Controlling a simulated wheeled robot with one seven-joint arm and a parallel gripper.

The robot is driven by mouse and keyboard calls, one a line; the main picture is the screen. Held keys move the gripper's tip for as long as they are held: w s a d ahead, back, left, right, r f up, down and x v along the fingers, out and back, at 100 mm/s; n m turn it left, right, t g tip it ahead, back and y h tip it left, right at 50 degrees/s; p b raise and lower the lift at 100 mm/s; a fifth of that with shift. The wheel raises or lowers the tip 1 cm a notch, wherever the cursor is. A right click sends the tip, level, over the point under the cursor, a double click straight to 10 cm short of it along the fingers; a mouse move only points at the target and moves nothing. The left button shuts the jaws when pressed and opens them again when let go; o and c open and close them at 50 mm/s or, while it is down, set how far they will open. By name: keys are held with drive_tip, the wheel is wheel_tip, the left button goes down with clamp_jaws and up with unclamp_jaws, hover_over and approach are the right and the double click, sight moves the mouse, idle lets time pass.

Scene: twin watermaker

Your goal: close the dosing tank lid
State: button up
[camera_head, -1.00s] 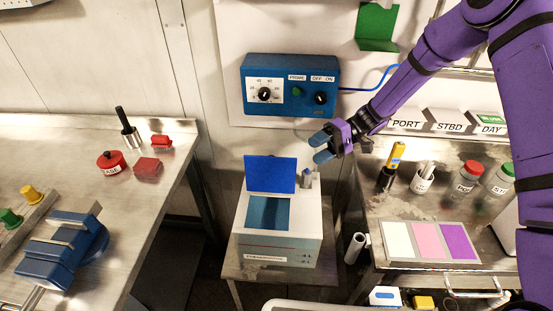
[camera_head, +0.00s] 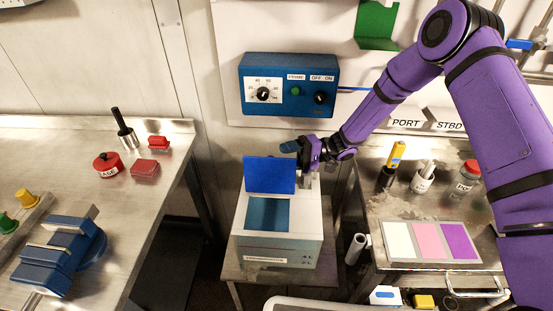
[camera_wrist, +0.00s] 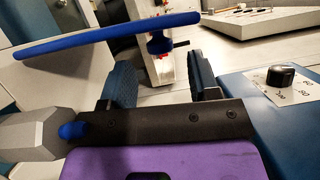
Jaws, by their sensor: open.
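The dosing tank (camera_head: 309,228) is a white box on a low stand in the middle of the head view. Its blue lid (camera_head: 268,175) stands upright at the back of the opening, so the tank is open. My gripper (camera_head: 291,147) is open and empty, just behind and above the lid's top right corner. In the wrist view the lid (camera_wrist: 110,36) shows nearly edge-on as a blue bar beyond my gripper (camera_wrist: 163,80). I see no contact between fingers and lid, though the exact gap is hard to tell.
A blue control box (camera_head: 291,85) with a dial is on the wall behind my gripper; its dial (camera_wrist: 280,77) is close at right in the wrist view. A small grey fitting (camera_head: 306,181) stands beside the lid. Steel benches flank the tank at left (camera_head: 150,218) and right.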

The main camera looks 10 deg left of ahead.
sight(276, 159)
drive_tip(key=shift+x, duration=1.7)
clamp_jaws()
